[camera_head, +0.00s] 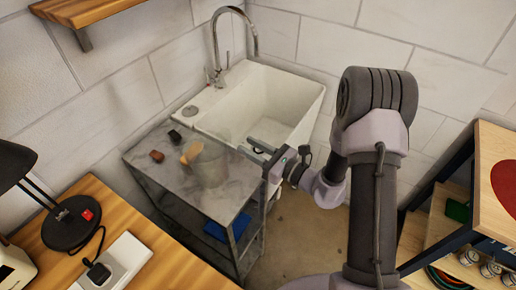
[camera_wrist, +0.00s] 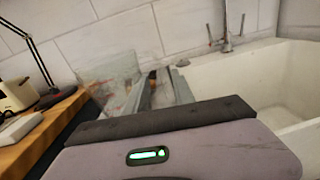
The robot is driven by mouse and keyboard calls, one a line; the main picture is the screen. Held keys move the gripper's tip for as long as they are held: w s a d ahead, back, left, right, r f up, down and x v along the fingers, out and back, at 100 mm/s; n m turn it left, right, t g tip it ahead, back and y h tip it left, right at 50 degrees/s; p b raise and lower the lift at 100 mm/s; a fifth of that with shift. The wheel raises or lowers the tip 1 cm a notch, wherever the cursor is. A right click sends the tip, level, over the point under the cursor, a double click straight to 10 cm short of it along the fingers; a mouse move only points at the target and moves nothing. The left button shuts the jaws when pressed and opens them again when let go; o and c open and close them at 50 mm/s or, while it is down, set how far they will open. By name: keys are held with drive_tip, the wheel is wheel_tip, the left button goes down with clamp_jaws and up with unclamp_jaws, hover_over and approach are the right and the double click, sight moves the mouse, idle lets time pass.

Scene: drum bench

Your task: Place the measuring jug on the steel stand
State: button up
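The clear, see-through measuring jug (camera_head: 209,166) appears upright over the grey top of the steel stand (camera_head: 222,207), near its middle. In the wrist view the jug (camera_wrist: 108,72) is a faint transparent shape at the left of my fingers. My gripper (camera_head: 252,150) is at the stand's right edge, to the right of the jug, with its fingers pointing left. Its two fingers look apart, with nothing clearly between them; in the wrist view the gripper (camera_wrist: 160,82) shows a gap too. The jug's base is hard to make out.
A wooden piece (camera_head: 192,152), a small brown item (camera_head: 157,156) and a dark item (camera_head: 175,135) are by the jug. A white sink (camera_head: 265,95) with a tap is behind. A wooden desk (camera_head: 150,268) is in front, a shelf unit (camera_head: 440,215) at right.

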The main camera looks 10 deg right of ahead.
drive_tip(key=s+a+r+n+g+h, duration=0.1)
drive_tip(key=s+a+r+n+g, duration=0.2)
drive_tip(key=s+r+n+g, duration=0.45)
drive_tip(key=s+a+r+n+g+h, duration=0.1)
drive_tip(key=s+a+r+n+g, duration=0.2)
drive_tip(key=s+r+n+g, duration=0.7)
drive_tip(key=s+d+n+t+h, duration=0.5)
drive_tip(key=s+d+t+h, duration=0.3)
drive_tip(key=d+t, duration=0.3)
drive_tip(key=shift+s+d+h, duration=0.4)
drive_tip(key=shift+d+h, duration=0.3)
drive_tip(key=shift+d, duration=0.2)
drive_tip(key=shift+r, duration=0.1)
